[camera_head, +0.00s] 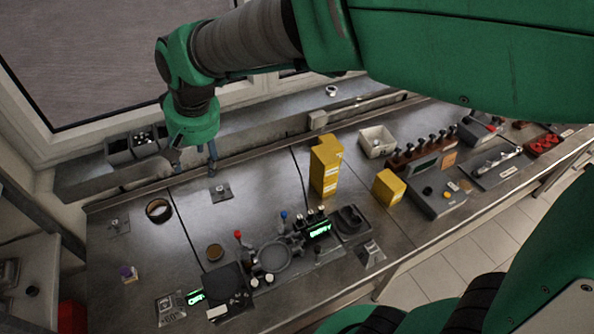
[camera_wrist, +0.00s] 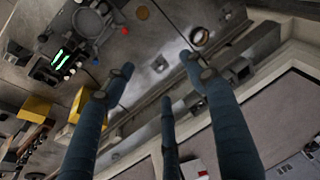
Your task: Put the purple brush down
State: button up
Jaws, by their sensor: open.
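A small pale thing with a purple top, which looks like the purple brush (camera_head: 129,273), stands on the left part of the metal bench (camera_head: 150,245) in the head view. I cannot make it out in the wrist view. My gripper (camera_head: 206,156) is over the back of the bench, well behind and to the right of the brush. In the wrist view my gripper (camera_wrist: 160,80) has its blue-grey fingers spread, with nothing held between them.
A dark ring (camera_head: 158,210) and a round brown piece (camera_head: 215,252) lie on the bench. Yellow boxes (camera_head: 325,168) stand mid-bench. A device with red and blue knobs (camera_head: 272,257) sits near the front. Dark bins (camera_head: 119,150) line the back ledge. Bare metal surrounds the brush.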

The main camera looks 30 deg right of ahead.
jog(key=s+d+r+t+h, duration=0.1)
jog(key=s+d+r, duration=0.1)
jog(key=s+d, duration=0.7)
jog(key=s+d+r+t, duration=0.1)
jog(key=s+d+r, duration=0.1)
jog(key=s+d, duration=0.7)
jog(key=s, duration=0.4)
jog(key=shift+d+m+h, duration=0.15)
jog(key=shift+m+h, duration=0.25)
notch_tip(320, 180, down, 12)
jog(key=b, duration=1.2)
jog(key=shift+f, duration=0.15)
